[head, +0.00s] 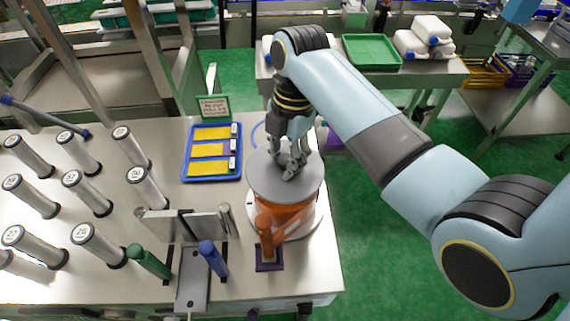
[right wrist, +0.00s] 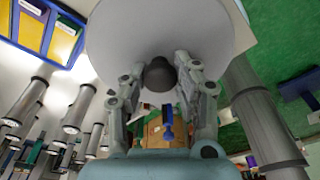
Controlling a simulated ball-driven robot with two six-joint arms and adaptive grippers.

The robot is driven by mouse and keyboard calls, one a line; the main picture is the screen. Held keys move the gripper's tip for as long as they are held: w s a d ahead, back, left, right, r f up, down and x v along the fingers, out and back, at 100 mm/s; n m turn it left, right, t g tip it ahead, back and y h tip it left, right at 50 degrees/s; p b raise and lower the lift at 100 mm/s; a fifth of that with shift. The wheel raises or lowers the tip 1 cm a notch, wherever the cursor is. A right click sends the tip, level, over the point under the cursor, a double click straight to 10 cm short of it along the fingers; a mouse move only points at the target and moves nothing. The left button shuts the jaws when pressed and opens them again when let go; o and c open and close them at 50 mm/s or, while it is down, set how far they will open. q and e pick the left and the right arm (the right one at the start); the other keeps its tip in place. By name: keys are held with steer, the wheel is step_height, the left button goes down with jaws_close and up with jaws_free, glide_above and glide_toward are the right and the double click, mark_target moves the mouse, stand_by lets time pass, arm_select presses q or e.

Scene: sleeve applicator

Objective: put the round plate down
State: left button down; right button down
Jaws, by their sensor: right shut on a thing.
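The round plate (head: 275,181) is a flat grey disc above an orange drum-like body (head: 291,216) near the table's right edge. Its pale face fills the top of the right wrist view (right wrist: 125,35), with a dark knob (right wrist: 160,75) in its middle. My right gripper (head: 291,168) comes down onto the plate from above and is shut on it at the knob; its fingers (right wrist: 160,95) stand on either side of the knob. I cannot tell whether the plate touches the orange body beneath. My left gripper is not in view.
A blue tray with yellow cards (head: 212,180) lies left of the plate. An orange handle on a purple base (head: 268,258) stands close in front. Blue (head: 212,257) and green (head: 149,261) handles and several grey cylinders (head: 87,194) stand further left.

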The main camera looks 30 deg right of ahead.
step_height(320, 180, down, 3)
steer(key=shift+r, duration=0.15)
steer(key=shift+f, duration=0.7)
steer(key=c, duration=1)
jaws_free()
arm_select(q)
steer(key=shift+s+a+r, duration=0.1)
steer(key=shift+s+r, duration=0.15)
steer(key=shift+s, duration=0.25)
